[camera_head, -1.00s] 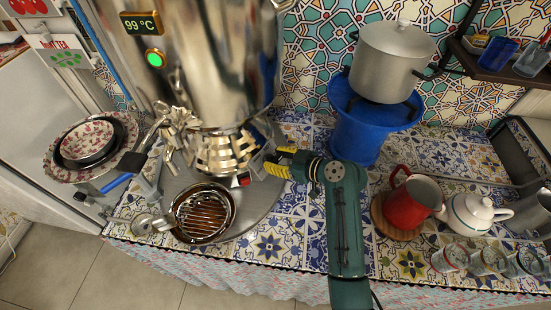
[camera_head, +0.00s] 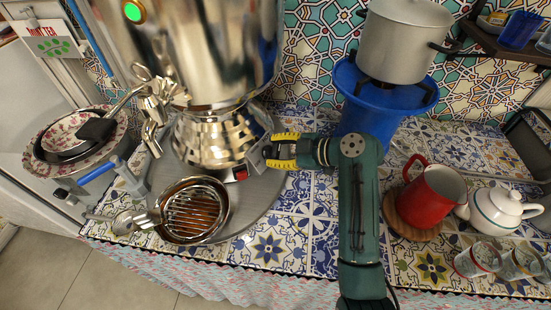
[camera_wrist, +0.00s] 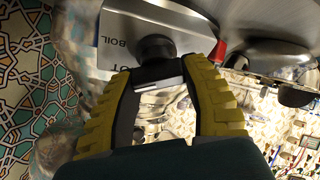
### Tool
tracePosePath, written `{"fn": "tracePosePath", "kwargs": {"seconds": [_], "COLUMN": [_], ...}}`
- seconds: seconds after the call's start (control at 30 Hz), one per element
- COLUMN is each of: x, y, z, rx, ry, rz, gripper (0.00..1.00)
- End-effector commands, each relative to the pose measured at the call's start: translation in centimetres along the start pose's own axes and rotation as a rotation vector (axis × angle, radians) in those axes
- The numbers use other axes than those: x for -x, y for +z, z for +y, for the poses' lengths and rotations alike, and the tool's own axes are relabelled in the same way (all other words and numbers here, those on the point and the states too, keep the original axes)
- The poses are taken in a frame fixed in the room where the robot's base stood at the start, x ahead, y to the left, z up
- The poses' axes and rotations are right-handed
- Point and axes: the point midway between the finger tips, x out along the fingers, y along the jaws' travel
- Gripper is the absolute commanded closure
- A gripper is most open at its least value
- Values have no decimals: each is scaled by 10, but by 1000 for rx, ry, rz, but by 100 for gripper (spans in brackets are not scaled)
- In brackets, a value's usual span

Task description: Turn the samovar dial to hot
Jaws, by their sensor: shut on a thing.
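The silver samovar (camera_head: 215,135) stands on a round grey tray (camera_head: 262,200) on the tiled counter. In the head view, my gripper (camera_head: 270,156) reaches the samovar's base from the right. The knob and its pointer position are hidden in that view. A small red part (camera_head: 240,174) shows beside the gripper.
A red jug (camera_head: 430,195), a white teapot (camera_head: 495,212) and glasses stand right of my arm. A blue stand (camera_head: 365,110) holds a grey pot (camera_head: 395,40) behind it. A round pan (camera_head: 195,209) sits in front of the samovar. A green light (camera_head: 134,12) glows on the samovar.

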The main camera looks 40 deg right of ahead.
Motion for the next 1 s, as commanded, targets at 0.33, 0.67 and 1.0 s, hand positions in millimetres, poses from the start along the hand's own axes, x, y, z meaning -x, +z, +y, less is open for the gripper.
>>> {"fn": "tracePosePath", "kwargs": {"seconds": [0.33, 0.67, 1.0], "x": [-2, -1, -1], "y": [3, 2, 2], "z": [-3, -4, -4], "rx": [268, 405, 433], "ry": [-77, -116, -125], "rz": [-1, -1, -1], "gripper": [89, 89, 89]}}
